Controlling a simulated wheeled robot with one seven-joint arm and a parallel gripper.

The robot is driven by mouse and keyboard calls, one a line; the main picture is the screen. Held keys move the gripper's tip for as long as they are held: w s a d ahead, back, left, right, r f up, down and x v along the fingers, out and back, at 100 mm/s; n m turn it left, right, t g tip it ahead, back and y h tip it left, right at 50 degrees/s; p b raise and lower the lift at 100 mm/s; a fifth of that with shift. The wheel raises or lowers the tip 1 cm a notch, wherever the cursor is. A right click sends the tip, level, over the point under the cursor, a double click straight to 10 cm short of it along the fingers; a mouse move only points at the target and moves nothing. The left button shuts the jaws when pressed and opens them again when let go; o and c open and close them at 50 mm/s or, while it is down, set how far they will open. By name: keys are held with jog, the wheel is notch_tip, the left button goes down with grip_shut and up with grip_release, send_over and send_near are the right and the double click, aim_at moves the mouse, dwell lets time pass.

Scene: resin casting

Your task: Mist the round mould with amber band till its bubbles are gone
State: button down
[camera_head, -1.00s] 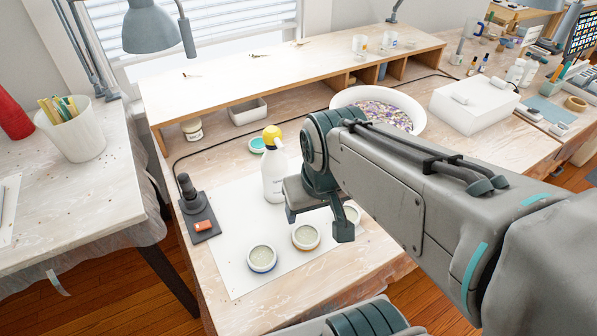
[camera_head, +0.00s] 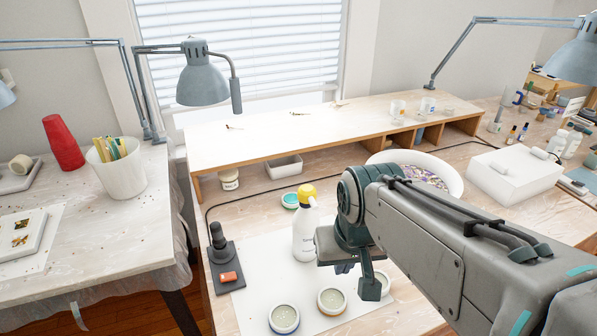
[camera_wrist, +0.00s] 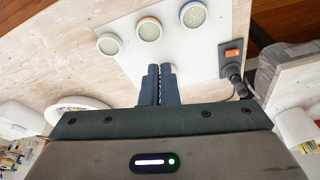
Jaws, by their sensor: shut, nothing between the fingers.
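The round mould with the amber band (camera_head: 331,301) stands on the white sheet, middle of three; it also shows in the wrist view (camera_wrist: 149,29). Its fill looks pale and speckled; single bubbles are too small to tell. The blue-banded mould (camera_head: 284,319) is to its left. A third mould (camera_wrist: 109,44) is partly hidden behind my gripper in the head view. My gripper (camera_wrist: 160,72) is shut and empty, above the sheet beside the bottle.
A dark stand with an orange switch (camera_head: 226,270) is left of the sheet (camera_head: 260,285). A teal-rimmed dish (camera_head: 290,200) sits behind the bottle. A raised wooden shelf (camera_head: 300,135) runs along the back. A white bowl (camera_head: 440,172) and white box (camera_head: 515,175) stand right.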

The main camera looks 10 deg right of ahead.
jog(key=w+r+m+g, duration=0.1)
jog(key=w+r+m, duration=0.3)
jog(key=w, duration=0.4)
jog(key=w+r+m, duration=0.4)
jog(key=w+r, duration=0.1)
jog(key=w, duration=0.3)
jog(key=r+m+g, duration=0.1)
jog(key=m+g, duration=0.1)
jog(key=m, duration=0.5)
send_over(307, 188)
jog(key=shift+w+d+r, duration=0.1)
jog(key=shift+r, duration=0.1)
jog(key=shift+f, duration=0.1)
notch_tip(307, 188, down, 14)
jog(key=shift+r+p, duration=0.1)
jog(key=shift+p, duration=0.25)
